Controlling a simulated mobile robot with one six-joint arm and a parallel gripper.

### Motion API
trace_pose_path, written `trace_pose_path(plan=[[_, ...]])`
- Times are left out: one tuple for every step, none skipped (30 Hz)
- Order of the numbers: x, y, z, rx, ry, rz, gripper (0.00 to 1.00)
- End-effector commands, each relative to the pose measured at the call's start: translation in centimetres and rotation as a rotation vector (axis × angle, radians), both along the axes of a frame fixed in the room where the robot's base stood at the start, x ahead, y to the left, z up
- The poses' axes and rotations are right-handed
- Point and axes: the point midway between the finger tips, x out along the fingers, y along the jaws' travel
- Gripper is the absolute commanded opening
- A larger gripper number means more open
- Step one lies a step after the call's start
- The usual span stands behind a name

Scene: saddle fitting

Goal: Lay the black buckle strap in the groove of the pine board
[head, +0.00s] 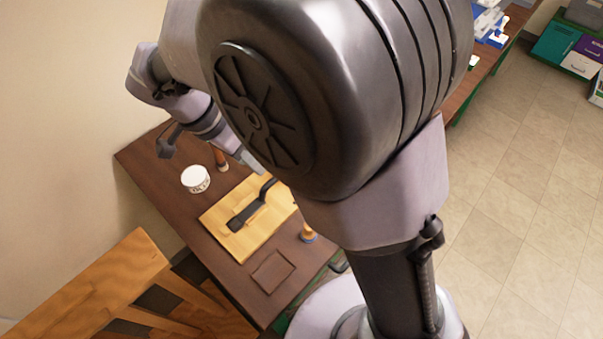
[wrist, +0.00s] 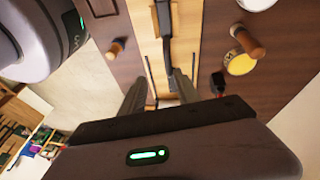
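The pine board (head: 231,245) lies flat on the brown table. In the wrist view the board (wrist: 146,28) runs away between the fingers. The black buckle strap (head: 250,209) lies lengthwise over the board, its wide end toward the near left. In the wrist view the strap (wrist: 169,56) also shows along the board. I cannot tell whether it sits in the groove. My gripper (wrist: 158,84) has its two fingers apart, with the board and part of the strap seen between them; nothing is visibly held. In the head view my arm hides the gripper and the board's right side.
A white tub (head: 195,179) stands behind the board's left side. Wooden-handled tools stand near the board, one behind (head: 221,160) and one at its right (head: 308,232). A dark square patch (head: 272,271) lies in front. A wooden chair (head: 95,285) stands at the lower left.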

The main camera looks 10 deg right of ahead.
Motion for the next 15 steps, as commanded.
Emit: trace_pose_path(plan=[[-1.1,-2.1,2.4,0.068,-0.003,0.028,0.38],[-2.2,-3.4,3.7,0.119,-0.001,0.062,0.38],[-3.8,-5.2,5.4,0.186,-0.015,0.116,0.38],[-5.2,-6.3,6.5,0.234,-0.033,0.161,0.38],[-6.5,-7.3,7.4,0.277,-0.06,0.206,0.38],[-8.3,-8.5,8.4,0.323,-0.107,0.269,0.38],[-9.6,-9.2,9.0,0.348,-0.146,0.316,0.38],[-10.7,-9.7,9.4,0.365,-0.188,0.361,0.38],[-12.1,-10.3,9.8,0.377,-0.243,0.415,0.38],[-12.9,-10.5,9.9,0.382,-0.28,0.451,0.38],[-13.6,-10.8,10.0,0.38,-0.315,0.482,0.38],[-14.3,-11.0,10.0,0.374,-0.352,0.515,0.38],[-14.6,-11.1,10.0,0.37,-0.374,0.534,0.38],[-14.9,-11.1,10.0,0.366,-0.389,0.55,0.38],[-15.1,-11.2,10.0,0.36,-0.403,0.564,0.38]])
